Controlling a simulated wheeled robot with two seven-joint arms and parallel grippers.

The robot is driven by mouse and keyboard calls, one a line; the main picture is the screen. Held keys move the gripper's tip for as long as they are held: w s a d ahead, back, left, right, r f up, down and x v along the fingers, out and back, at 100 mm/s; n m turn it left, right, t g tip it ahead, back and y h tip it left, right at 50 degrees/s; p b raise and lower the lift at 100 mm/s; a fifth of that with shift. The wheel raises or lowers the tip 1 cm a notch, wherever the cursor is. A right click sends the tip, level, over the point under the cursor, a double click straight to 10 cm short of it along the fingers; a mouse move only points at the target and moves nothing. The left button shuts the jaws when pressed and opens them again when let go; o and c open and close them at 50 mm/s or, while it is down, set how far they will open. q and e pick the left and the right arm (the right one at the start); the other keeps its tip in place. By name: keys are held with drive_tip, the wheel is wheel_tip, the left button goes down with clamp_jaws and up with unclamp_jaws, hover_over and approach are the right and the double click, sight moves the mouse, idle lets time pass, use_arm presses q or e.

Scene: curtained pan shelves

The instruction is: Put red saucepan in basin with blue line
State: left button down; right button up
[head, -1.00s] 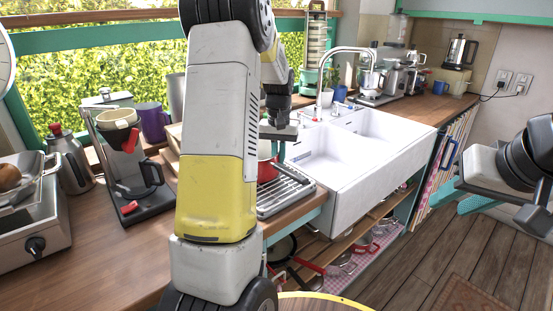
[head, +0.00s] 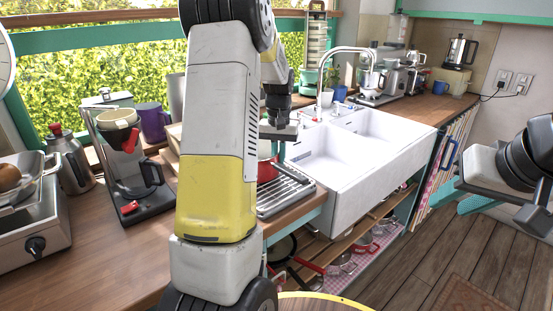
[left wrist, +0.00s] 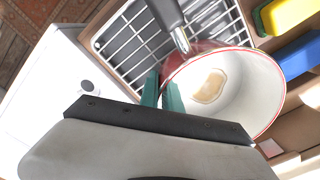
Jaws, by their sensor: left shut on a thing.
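The red saucepan (head: 266,170) is on or just above the drying rack, mostly hidden behind my left arm in the head view. In the left wrist view, the saucepan (left wrist: 245,85) has a cream inside with a brown patch and a thin red rim. My left gripper (left wrist: 165,88) is shut on its rim, and a grey handle reaches towards it. In the head view, my left gripper (head: 279,148) is partly hidden. The white double sink has a near basin (head: 322,148) and a far basin (head: 378,123); I cannot clearly make out a blue line. My right gripper (head: 474,204) is at the right, away from the sink; its finger gap is unclear.
The metal drying rack (head: 290,188) stands beside the sink. The tap (head: 350,50) arches over the sink. A yellow sponge (left wrist: 285,14) and a blue sponge (left wrist: 300,55) lie near the pan. A coffee stand (head: 125,165) is at the left. Both basins look empty.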

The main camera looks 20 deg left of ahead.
use_arm(q)
drive_tip(key=shift+r, duration=0.1)
wheel_tip(320, 180, up, 10)
drive_tip(key=shift+f, duration=0.1)
idle(0.6)
